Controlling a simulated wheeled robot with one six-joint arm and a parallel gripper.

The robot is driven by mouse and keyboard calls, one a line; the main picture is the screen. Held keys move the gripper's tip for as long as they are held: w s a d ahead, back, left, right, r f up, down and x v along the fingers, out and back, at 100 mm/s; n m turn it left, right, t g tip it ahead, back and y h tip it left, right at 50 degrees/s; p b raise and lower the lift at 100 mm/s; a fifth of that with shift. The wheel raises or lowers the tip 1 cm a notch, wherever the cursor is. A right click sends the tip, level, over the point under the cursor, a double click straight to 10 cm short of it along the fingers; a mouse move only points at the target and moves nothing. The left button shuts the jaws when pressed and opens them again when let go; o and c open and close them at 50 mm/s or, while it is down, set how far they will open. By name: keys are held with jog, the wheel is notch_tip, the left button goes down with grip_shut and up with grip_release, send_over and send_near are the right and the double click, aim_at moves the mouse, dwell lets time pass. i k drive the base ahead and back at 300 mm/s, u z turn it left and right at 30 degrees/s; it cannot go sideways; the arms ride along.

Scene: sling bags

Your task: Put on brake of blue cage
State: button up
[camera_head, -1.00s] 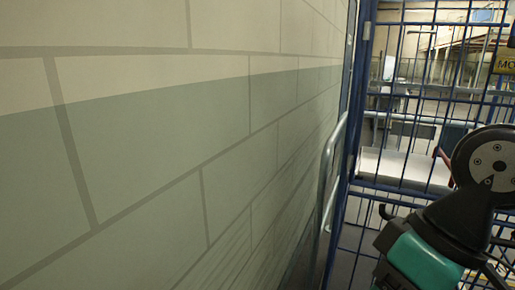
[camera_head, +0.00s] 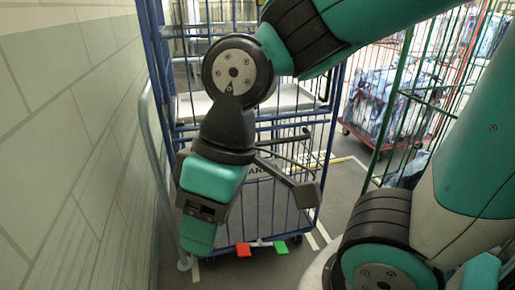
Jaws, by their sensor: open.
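The blue cage (camera_head: 330,100) is a tall wire roll cage standing ahead, beside the wall. At its bottom edge, near the floor, are a red pedal (camera_head: 243,249) and a green pedal (camera_head: 281,247), red on the left. My teal and black arm hangs in front of the cage and hides part of its mesh.
A pale block wall (camera_head: 60,130) runs close along the left, with a grey metal rail (camera_head: 160,165) between it and the cage. On the right stand a green-framed cage (camera_head: 400,100) and a red-based cage (camera_head: 385,145) with bagged goods. Some floor (camera_head: 345,190) is bare between the cages.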

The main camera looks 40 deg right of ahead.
aim_at(243, 250)
jog(key=z, duration=0.55)
jog(key=k, duration=0.65)
jog(key=z, duration=0.85)
jog(key=i, duration=1.25)
jog(key=u, duration=0.8)
jog(key=i, duration=0.25)
jog(key=u, duration=0.3)
